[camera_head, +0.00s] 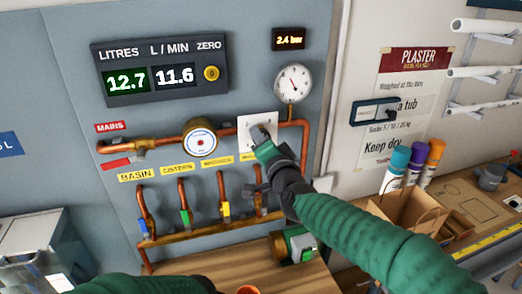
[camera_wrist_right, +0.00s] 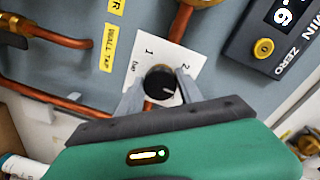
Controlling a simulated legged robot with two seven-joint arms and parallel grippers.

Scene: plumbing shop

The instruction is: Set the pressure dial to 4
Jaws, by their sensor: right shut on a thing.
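The pressure dial is a black round knob (camera_wrist_right: 160,84) on a white plate (camera_wrist_right: 187,52), marked "1", "2" and "bar" in the right wrist view. Other marks are hidden by my gripper. A short white line shows on the knob's right side. My right gripper (camera_wrist_right: 157,92) is shut on the knob, one finger on each side. In the head view the white plate (camera_head: 246,124) is partly covered by my right gripper (camera_head: 261,134). The small display (camera_head: 289,39) reads 2.4 bar. My left forearm shows at the bottom left, its gripper out of view.
A round pressure gauge (camera_head: 292,84) sits on copper pipe above right of the plate. A flow meter (camera_head: 200,138) and several coloured valves are to the left. A green and grey device (camera_head: 299,244) stands on the bench below. A panel (camera_head: 160,66) reads 12.7 and 11.6.

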